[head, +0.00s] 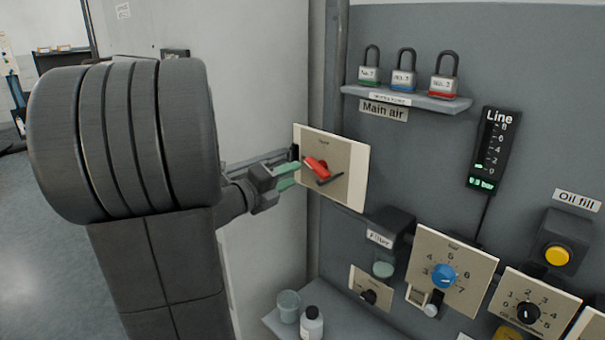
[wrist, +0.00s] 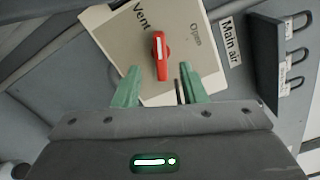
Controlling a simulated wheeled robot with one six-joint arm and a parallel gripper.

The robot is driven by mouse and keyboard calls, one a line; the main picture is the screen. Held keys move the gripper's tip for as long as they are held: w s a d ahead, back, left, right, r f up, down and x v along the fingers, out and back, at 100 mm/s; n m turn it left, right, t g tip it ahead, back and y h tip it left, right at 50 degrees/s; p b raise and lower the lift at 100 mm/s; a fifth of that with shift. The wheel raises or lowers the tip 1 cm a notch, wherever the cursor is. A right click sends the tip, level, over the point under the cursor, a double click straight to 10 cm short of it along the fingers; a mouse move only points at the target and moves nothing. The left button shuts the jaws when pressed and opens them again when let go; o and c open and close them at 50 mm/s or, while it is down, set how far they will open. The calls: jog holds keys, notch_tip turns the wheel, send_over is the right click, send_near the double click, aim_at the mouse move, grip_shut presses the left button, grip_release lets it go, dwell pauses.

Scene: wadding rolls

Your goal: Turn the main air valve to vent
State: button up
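The main air valve is a red handle (head: 318,167) on a beige plate (head: 348,190). In the wrist view the red handle (wrist: 160,50) carries a white stripe and stands nearly upright in the picture. The word Vent is at its upper left and Open at its upper right; the stripe points between them. My gripper (head: 299,173) has two green fingers, spread apart in front of the plate. In the wrist view the fingertips of my gripper (wrist: 160,69) lie either side of the handle's lower end, with gaps. I cannot tell whether they reach its depth. A dark bracket (head: 331,180) shows below the handle.
A shelf (head: 455,106) with three padlocks is at upper right of the valve, above the Main air label (head: 383,111). The Line gauge (head: 493,150) shows low green lights. Below are a filter (head: 388,228), a blue knob (head: 444,276) and a bottle (head: 312,324).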

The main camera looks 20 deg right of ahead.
aim_at(314, 170)
jog(key=v, duration=0.7)
jog(key=shift+b, duration=0.35)
jog(key=shift+o, duration=0.4)
jog(key=shift+a, duration=0.1)
jog(key=o, duration=0.4)
jog(key=shift+c, duration=0.2)
jog(key=o, duration=0.4)
jog(key=shift+r+n+p, duration=0.1)
jog(key=shift+n+p, duration=0.25)
jog(key=shift+n, duration=0.15)
jog(key=shift+c, duration=0.2)
jog(key=o, duration=0.4)
jog(key=shift+n+p, duration=0.45)
jog(key=shift+n, duration=0.25)
jog(key=shift+c, duration=0.2)
jog(key=w+d+n+p, duration=0.1)
jog(key=d+n+p, duration=0.2)
jog(key=d+n, duration=0.1)
jog(key=w+d+n+p, duration=0.1)
jog(key=d+n+p, duration=0.1)
jog(key=d+n, duration=0.2)
jog(key=w+d+n+p, duration=0.2)
jog(key=d+n+p, duration=0.1)
jog(key=n, duration=0.4)
jog(key=shift+d+f+n+p, duration=0.3)
jog(key=shift+d+p, duration=0.05)
jog(key=shift+d, duration=0.4)
jog(key=shift+c, duration=0.2)
